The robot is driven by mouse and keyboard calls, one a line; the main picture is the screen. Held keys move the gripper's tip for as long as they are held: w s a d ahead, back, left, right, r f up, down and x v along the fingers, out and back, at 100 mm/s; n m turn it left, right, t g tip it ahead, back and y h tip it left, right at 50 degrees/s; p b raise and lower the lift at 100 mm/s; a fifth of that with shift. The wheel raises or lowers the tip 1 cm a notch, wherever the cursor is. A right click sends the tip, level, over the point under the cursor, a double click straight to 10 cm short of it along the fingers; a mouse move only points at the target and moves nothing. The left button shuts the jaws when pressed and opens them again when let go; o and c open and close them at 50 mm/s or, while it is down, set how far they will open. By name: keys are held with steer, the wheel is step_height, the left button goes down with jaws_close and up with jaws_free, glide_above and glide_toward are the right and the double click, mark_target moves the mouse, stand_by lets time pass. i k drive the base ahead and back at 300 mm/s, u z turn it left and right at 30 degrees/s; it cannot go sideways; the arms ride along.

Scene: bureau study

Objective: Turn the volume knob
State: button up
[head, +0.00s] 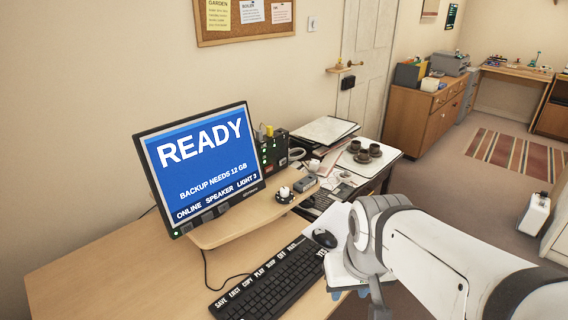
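A small round dark piece with a pale top, which may be the volume knob (284,193), sits on the wooden monitor shelf (235,222), right of the monitor (205,165). The screen reads READY, BACKUP NEEDS 12 GB, and ONLINE, SPEAKER, LIGHT 3 along its bottom. My arm reaches in from the lower right. Its end is over the desk's right front edge, beside the mouse and well short of the shelf. My gripper (350,292) shows only partly, low in the view; its finger opening cannot be made out.
A keyboard (268,282) and a mouse (324,238) lie in front of the shelf. A small grey device (304,184) is right of the round piece. A dark box with coloured parts (272,152) stands behind. Dark cups (363,155) sit on a tray farther back. The desk's left front is clear.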

mark_target(284, 191)
steer(key=z, duration=1.3)
steer(key=k, duration=0.75)
steer(key=u, duration=1.15)
steer(key=i, duration=1.45)
steer(key=u, duration=0.05)
